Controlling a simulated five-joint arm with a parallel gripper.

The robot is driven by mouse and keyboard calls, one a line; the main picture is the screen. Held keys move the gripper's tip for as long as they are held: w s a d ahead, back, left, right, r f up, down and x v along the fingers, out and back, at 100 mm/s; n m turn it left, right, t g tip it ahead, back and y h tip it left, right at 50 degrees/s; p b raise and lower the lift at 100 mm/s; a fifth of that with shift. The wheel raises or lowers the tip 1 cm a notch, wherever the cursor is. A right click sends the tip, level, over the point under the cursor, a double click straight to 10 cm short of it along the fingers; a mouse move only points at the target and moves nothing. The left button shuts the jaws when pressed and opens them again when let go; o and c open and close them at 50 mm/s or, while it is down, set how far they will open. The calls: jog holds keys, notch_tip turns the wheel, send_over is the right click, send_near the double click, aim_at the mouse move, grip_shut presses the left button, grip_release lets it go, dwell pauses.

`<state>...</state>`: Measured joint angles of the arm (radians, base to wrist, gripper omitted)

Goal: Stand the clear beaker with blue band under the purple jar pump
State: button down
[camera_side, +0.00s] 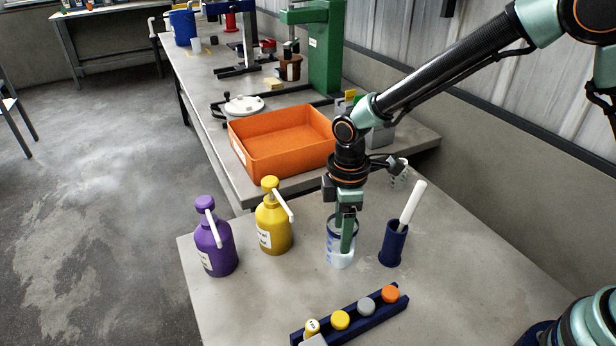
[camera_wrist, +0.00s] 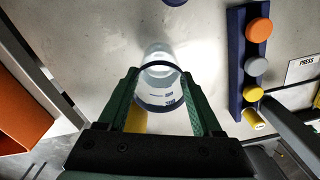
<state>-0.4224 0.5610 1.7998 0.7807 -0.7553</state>
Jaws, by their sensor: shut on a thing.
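The clear beaker with blue band (camera_side: 334,256) is upright between the fingers of my gripper (camera_side: 346,246). One green finger covers part of it, and I cannot tell whether its base touches the table. In the wrist view, both fingers press on the sides of the beaker (camera_wrist: 160,96), with its dark blue band and markings showing. The purple jar pump (camera_side: 214,246) stands upright at the left of the table, its white spout pointing down and right. The beaker is well to the right of it, with the yellow jar pump (camera_side: 273,230) between them.
A dark blue holder (camera_side: 392,246) with a white rod stands close to the right of the beaker. A dark blue rack (camera_side: 352,318) with yellow, grey and orange caps lies in front. An orange bin (camera_side: 282,140) sits behind. Bare table (camera_side: 255,295) lies in front of the pumps.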

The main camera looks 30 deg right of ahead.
jog(key=shift+r, duration=0.15)
notch_tip(320, 180, up, 24)
jog(key=r, duration=0.1)
jog(key=s+a+n, duration=0.4)
jog(key=a+n, duration=0.5)
jog(key=a, duration=0.2)
jog(key=s+a+n, duration=0.3)
jog(key=a+n, duration=0.6)
jog(key=a, duration=0.2)
notch_tip(320, 180, down, 24)
jog(key=shift+w+f, duration=0.2)
jog(key=shift+w, duration=1.05)
jog(key=shift+w+f, duration=0.15)
jog(key=shift+w, duration=1.1)
jog(key=shift+w+f, duration=0.2)
jog(key=shift+w, duration=1.05)
jog(key=shift+f, duration=0.15)
